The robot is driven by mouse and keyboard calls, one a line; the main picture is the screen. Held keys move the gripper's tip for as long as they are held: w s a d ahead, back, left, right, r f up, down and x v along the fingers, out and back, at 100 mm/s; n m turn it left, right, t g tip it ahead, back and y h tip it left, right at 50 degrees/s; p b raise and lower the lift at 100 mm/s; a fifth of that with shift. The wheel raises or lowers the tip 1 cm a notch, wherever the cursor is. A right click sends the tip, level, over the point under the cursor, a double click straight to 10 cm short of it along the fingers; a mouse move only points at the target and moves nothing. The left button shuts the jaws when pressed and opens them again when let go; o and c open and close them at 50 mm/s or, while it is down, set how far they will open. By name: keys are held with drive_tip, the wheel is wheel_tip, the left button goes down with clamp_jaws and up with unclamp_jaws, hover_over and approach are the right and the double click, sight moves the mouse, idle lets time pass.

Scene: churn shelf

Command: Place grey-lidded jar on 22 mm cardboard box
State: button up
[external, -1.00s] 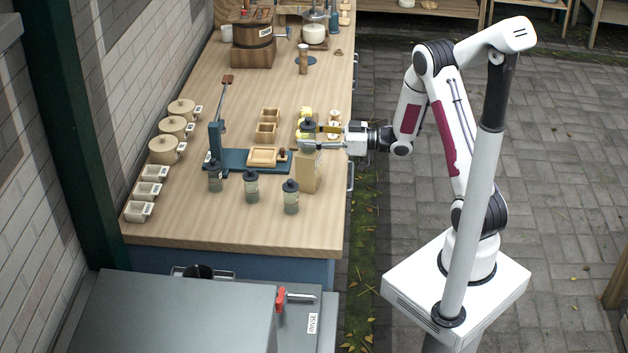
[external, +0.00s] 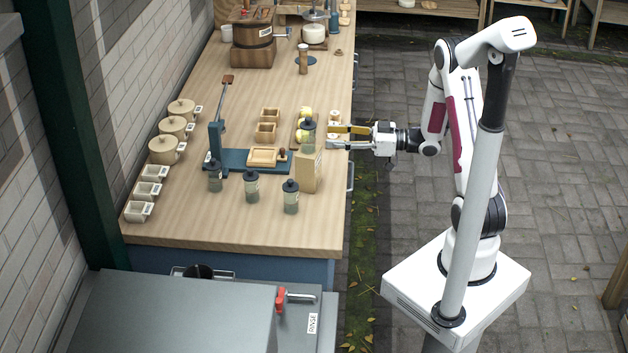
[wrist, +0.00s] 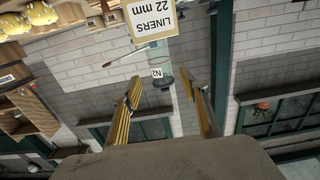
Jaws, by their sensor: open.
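The jar with a dark grey lid (external: 308,132) stands upright on top of the tan cardboard box (external: 309,172). In the wrist view the picture is upside down: the box (wrist: 153,20) reads "LINERS 22 mm", and the jar (wrist: 157,52) with its small label sits against it, lid pointing down the picture. My gripper (external: 328,137) is open and empty, just right of the jar and apart from it. In the wrist view its two fingers (wrist: 162,88) are spread wide, with the jar beyond and between them.
Several similar dark-lidded jars, among them one at the front (external: 290,198), stand left of the box. A blue stand (external: 225,160) with a wooden tray (external: 263,156) and a board with yellow pieces (external: 304,115) are near.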

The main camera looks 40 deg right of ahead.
drive_tip(key=shift+v, duration=1.9)
